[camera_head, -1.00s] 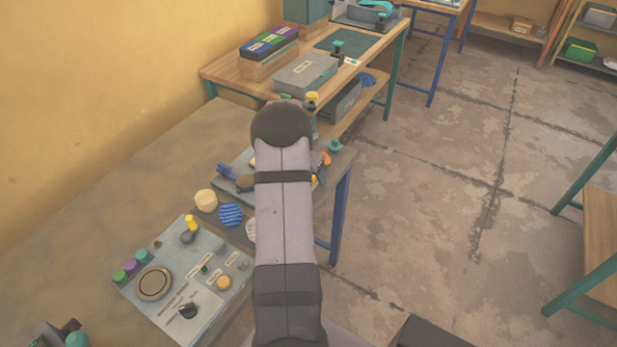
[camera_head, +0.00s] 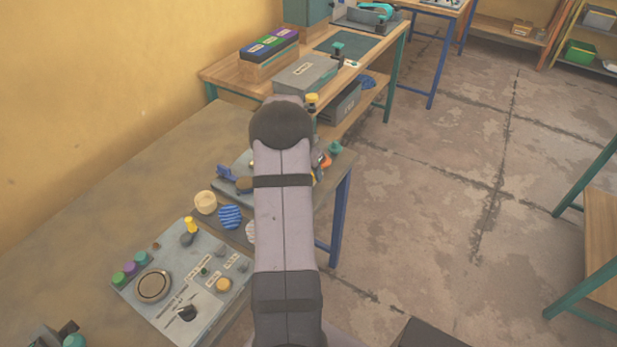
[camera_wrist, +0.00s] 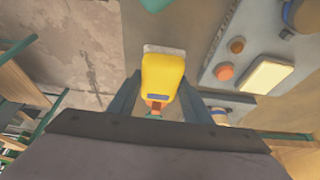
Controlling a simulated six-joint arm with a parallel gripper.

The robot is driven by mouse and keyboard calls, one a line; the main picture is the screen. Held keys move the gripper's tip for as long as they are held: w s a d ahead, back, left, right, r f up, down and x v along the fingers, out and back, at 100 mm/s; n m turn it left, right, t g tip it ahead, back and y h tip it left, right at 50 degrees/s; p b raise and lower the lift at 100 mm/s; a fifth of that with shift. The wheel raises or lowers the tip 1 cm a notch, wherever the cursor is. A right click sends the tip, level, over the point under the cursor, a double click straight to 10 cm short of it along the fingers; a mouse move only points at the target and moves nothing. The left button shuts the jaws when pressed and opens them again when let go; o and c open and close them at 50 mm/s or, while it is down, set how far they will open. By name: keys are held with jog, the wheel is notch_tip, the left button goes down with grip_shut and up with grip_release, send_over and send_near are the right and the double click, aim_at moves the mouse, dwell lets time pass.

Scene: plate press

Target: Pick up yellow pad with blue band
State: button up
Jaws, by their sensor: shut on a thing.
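The yellow pad with blue band (camera_wrist: 164,70) is in the middle of the wrist view. It has a pale far end, and a short blue band crosses its near part. My gripper (camera_wrist: 158,92) is shut on it, with one dark finger on each side. In the head view my arm hides the gripper and the held pad.
A grey panel in the wrist view carries an orange round knob (camera_wrist: 225,72) and a pale yellow plate (camera_wrist: 266,76). In the head view, a striped blue disc (camera_head: 230,216), a cream cylinder (camera_head: 205,202) and a control panel (camera_head: 160,318) are on the bench.

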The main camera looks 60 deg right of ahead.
notch_tip(320, 180, up, 8)
jog(key=shift+f+b, duration=0.15)
jog(key=shift+b, duration=0.55)
